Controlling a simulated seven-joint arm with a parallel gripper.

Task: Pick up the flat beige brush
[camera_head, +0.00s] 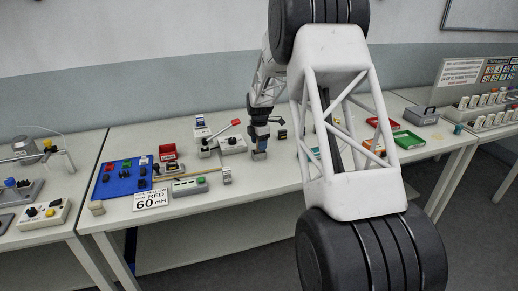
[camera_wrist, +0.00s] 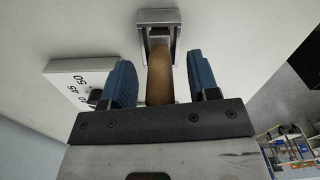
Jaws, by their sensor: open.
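My gripper (camera_wrist: 165,82) is open, its two blue fingers showing on either side in the wrist view. A tan, flat strip, which looks like the beige brush (camera_wrist: 160,72), lies between the fingers in that view, with gaps on both sides. Its far end sits within a grey rectangular metal frame (camera_wrist: 174,18); its near end is hidden behind my gripper's dark bar. In the head view, my gripper (camera_head: 259,150) points down over the middle of the table, low near its surface. The brush cannot be made out there.
A white panel with printed numbers (camera_wrist: 68,70) lies left of the fingers in the wrist view. In the head view, a blue board (camera_head: 122,178) with small parts, a red bin (camera_head: 167,152) and a "60 mH" card (camera_head: 151,200) are left of my gripper. Green trays (camera_head: 408,140) are right.

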